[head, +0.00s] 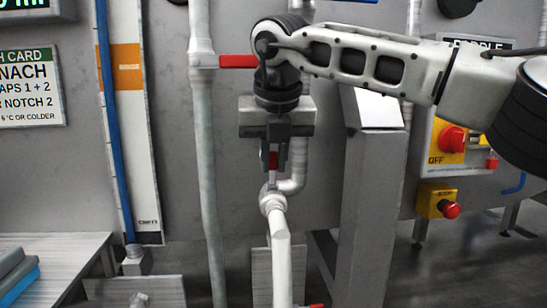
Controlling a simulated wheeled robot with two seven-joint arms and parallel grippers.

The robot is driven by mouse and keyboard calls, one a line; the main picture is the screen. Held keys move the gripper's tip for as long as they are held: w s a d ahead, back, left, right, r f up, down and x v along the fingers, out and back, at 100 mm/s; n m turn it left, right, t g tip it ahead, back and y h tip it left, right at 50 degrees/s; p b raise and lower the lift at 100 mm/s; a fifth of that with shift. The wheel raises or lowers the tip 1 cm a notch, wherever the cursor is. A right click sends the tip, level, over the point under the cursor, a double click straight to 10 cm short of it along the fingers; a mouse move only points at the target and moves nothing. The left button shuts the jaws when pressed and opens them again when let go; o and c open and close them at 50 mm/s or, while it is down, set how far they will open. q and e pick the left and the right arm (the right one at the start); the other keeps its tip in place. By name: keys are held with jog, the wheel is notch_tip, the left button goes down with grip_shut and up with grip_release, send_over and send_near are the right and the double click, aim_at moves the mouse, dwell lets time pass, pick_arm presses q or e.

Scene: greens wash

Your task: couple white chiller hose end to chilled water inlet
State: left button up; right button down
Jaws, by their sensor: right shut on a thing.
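The white hose (282,270) rises from the bottom edge. Its upper end meets a pale fitting (272,202) below a bent white pipe (297,170). They look in line and touching, but I cannot tell whether they are locked together. My right gripper (272,156) comes in from the right and points down, above the fitting. It is shut on a small red handle (272,161) on a thin grey stem. The fingers hide part of the handle and of the pipe behind. No label marks the chilled water inlet. My left gripper is not in view.
A vertical white pipe (206,150) with a red lever (238,61) stands left of my gripper. A grey metal post (372,200) stands close on the right. Yellow switch boxes (436,200) are further right. A bench (60,252) is at lower left.

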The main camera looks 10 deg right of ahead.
dwell(0.8)
jog(key=c, duration=1.4)
grip_release()
jog(key=shift+r, duration=0.1)
jog(key=v, duration=1.6)
jog(key=shift+p, duration=0.4)
jog(key=shift+s, duration=0.1)
